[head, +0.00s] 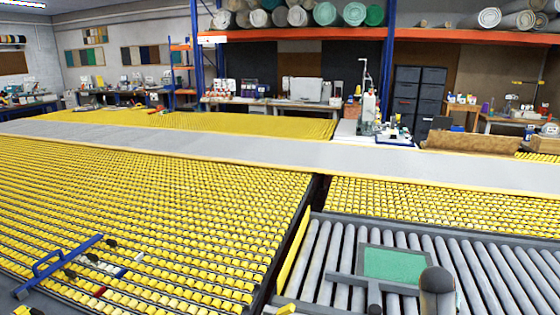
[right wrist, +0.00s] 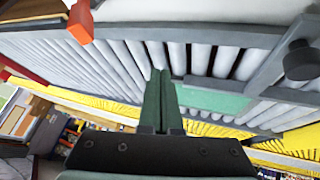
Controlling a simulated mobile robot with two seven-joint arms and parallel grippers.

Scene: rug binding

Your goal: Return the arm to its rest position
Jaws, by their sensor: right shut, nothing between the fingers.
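My right gripper (right wrist: 160,78) shows in the right wrist view as two green fingers side by side, closed together with nothing between them. Beyond the fingers is the roller bed, with grey rollers (right wrist: 115,65) and a green pad (right wrist: 208,101) next to the fingertips. I cannot tell the gap between the fingertips and the pad. In the head view the same green pad (head: 394,264) sits in a grey frame over the rollers (head: 335,262). I cannot make out either gripper in the head view.
Yellow roller tables (head: 150,210) fill the left, with a grey strip (head: 250,147) across them. A blue-handled bar (head: 65,262) lies at the lower left. A dark rounded post (head: 437,282) stands by the pad. A knob (right wrist: 300,60) and orange block (right wrist: 80,20) flank the right wrist view.

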